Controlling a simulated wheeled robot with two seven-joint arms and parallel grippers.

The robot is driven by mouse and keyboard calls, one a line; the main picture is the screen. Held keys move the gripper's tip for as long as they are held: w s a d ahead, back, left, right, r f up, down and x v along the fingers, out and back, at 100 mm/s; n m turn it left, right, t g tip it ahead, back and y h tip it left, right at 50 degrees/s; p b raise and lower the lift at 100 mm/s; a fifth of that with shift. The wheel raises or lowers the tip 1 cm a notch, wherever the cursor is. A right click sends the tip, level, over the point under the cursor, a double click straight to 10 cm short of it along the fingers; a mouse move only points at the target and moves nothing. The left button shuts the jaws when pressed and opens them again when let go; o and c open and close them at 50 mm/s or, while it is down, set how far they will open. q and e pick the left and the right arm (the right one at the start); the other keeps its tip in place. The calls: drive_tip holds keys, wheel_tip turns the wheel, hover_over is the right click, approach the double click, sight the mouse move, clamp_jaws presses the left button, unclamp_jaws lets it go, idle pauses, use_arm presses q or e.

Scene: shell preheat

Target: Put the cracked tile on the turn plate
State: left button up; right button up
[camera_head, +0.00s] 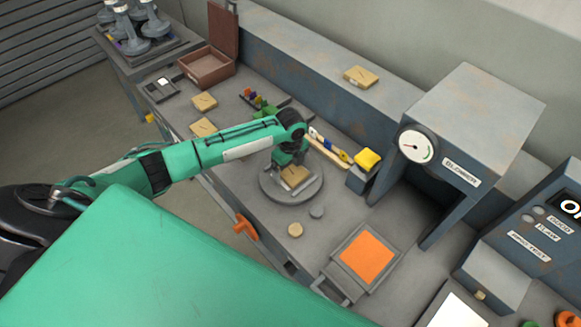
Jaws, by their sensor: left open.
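The turn plate (272,190) is a round grey disc on the bench. A tan square tile (297,177) with a faint dark mark lies on it, partly hidden by my left gripper (290,167). The gripper is open and points down, right over this tile; I cannot tell whether it touches it. Two more tan tiles with dark marks, a farther one (204,102) and a nearer one (203,127), lie to the left on the bench. Another marked tile (361,76) lies on the raised back ledge. The marks are too small to tell which is a crack. My right gripper is not in view.
An open brown box (208,68) stands at the back left.

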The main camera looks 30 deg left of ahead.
sight(291, 170)
use_arm(q)
wheel_tip(291, 170, up, 12)
drive_tip(key=b, duration=0.2)
idle(0.5)
